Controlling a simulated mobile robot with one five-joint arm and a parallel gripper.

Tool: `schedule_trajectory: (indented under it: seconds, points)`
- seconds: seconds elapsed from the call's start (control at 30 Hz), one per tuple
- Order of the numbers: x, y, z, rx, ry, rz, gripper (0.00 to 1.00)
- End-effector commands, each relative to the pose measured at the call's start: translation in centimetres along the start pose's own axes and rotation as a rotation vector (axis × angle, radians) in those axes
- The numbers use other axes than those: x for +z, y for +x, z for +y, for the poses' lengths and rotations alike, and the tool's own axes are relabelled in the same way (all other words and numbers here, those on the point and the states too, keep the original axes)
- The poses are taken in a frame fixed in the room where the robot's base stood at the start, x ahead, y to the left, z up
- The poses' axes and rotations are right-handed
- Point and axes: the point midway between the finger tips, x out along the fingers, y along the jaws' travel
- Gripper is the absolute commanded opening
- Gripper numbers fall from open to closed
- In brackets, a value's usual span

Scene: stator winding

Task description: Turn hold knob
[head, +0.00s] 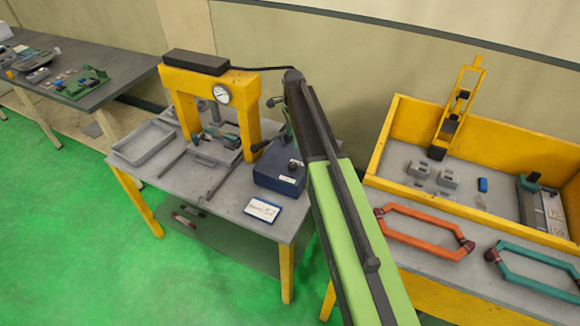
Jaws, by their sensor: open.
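A dark blue box (280,172) stands on the grey workbench just left of my arm. A small dark knob (295,163) sits on its top, close to my arm's edge. Whether this is the hold knob, and how it is turned, I cannot tell. A yellow press frame (246,120) with a round white gauge (222,94) stands behind and left of the box. My green and black arm crosses the middle of the view and reaches up beyond the box. I cannot make out my gripper's fingers.
A white label card (262,210) lies at the bench's front edge. A grey tray (143,142) is at the left. At right, a yellow-walled bench (397,118) holds small blocks, with an orange coil (424,232) and teal coil (535,268) in front. Green floor is clear at left.

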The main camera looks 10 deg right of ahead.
Motion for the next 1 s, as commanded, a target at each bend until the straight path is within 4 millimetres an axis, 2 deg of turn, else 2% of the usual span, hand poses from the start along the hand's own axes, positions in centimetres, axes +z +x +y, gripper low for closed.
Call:
schedule_trajectory:
  seconds: [0.03,0.1,0.6,0.73,1.0]
  points:
    - [0.0,2.1,0.0,0.0,0.0,0.0,0.6]
    - [0.0,3.6,0.0,0.0,-0.001,0.0,0.6]
    - [0.0,13.6,0.0,0.0,-0.001,0.0,0.6]
    - [0.0,14.5,0.0,0.0,-0.001,0.0,0.6]
    - [0.0,14.3,0.0,0.0,-0.001,0.0,0.6]
